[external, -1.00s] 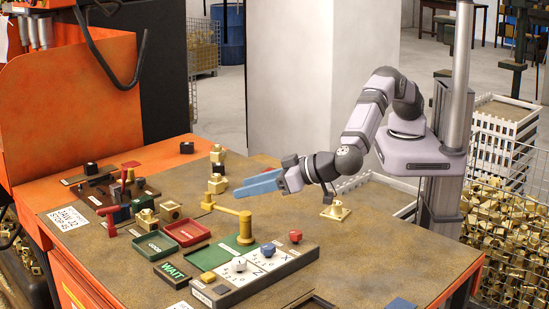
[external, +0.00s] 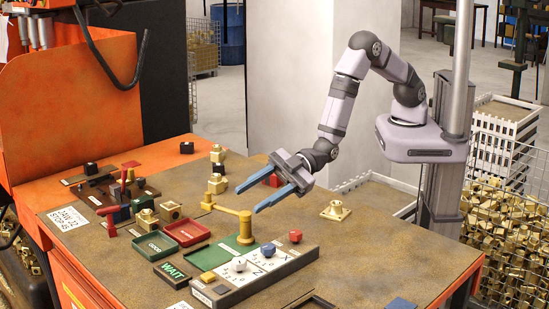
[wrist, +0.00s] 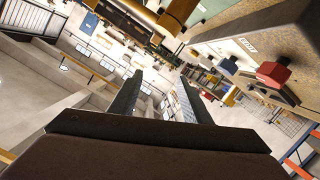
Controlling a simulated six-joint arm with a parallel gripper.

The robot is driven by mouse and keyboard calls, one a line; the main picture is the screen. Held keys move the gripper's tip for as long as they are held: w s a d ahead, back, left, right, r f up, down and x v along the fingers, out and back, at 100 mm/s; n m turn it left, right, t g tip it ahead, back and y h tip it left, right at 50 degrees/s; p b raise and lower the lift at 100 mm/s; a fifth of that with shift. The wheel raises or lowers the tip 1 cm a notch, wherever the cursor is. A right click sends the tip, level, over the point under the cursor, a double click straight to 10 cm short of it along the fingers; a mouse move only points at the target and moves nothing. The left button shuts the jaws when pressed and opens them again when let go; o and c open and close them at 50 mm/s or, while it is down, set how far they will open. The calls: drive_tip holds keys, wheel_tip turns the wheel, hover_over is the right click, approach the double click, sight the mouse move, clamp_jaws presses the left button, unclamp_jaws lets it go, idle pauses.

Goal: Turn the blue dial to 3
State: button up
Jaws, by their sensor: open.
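The blue dial (external: 268,249) sits on the grey and white panel (external: 220,292) at the front of the bench, between a white dial (external: 239,265) and a red dial (external: 295,236). The number it points to is too small to read. My gripper (external: 247,200) is open and empty, its blue fingers spread above the bench, behind the panel and clear of the dials. In the wrist view the fingers (wrist: 160,90) are apart with nothing between them. A red knob (wrist: 272,73) shows at the right there; I cannot clearly make out the blue dial.
A yellow post with an arm (external: 245,228) stands on the green plate beside the panel, below and close to my gripper. Red and green trays (external: 187,233) lie to the left. A brass part (external: 335,211) lies to the right. The bench's right front is mostly clear.

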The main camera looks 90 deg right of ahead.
sight(269, 245)
drive_tip(key=s+a+f+g, duration=0.1)
drive_tip(key=s, duration=0.1)
drive_tip(key=s+a+f+g+y, duration=0.1)
drive_tip(key=s+f+g, duration=0.1)
drive_tip(key=s, duration=0.1)
drive_tip(key=s+f+g, duration=0.1)
drive_tip(key=s, duration=0.1)
drive_tip(key=shift+s+a+f+g, duration=0.25)
drive_tip(key=shift+a+f+g, duration=0.1)
drive_tip(key=shift+a+g, duration=0.05)
drive_tip(key=shift+d+f+m, duration=0.1)
drive_tip(key=shift+f+m, duration=0.1)
drive_tip(key=shift+m, duration=0.8)
drive_tip(key=shift+p+x, duration=1.35)
drive_tip(key=shift+x, duration=2.35)
drive_tip(key=shift+r, duration=0.1)
drive_tip(key=c, duration=1)
